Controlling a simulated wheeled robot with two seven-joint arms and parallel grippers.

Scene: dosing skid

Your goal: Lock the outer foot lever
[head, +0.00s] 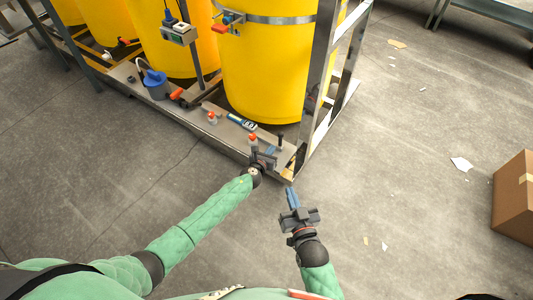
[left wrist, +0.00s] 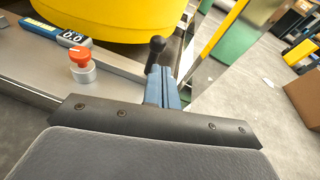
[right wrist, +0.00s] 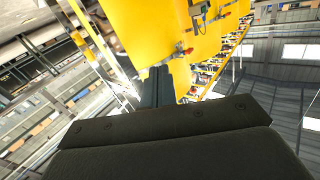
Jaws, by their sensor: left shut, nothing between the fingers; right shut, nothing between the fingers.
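A short dark lever with a round black knob (head: 280,138) stands upright on the skid's front corner; it looks like the outer foot lever, though I cannot tell if it is locked. In the left wrist view its knob (left wrist: 157,44) rises just beyond the fingertips. My left gripper (head: 270,151) is shut and empty beside the lever, at the skid edge; its blue fingers (left wrist: 163,85) overlap the lever's base, so contact is unclear. My right gripper (head: 291,192) is shut and empty, off the skid, below its corner. The right wrist view shows its dark fingers (right wrist: 157,85).
Yellow tanks (head: 270,65) stand on the skid behind a metal corner frame (head: 317,95). Orange-topped fittings (head: 212,117) and a blue meter (head: 241,122) are on the ledge near my left gripper. A cardboard box (head: 513,198) is at far right. Floor between is mostly clear.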

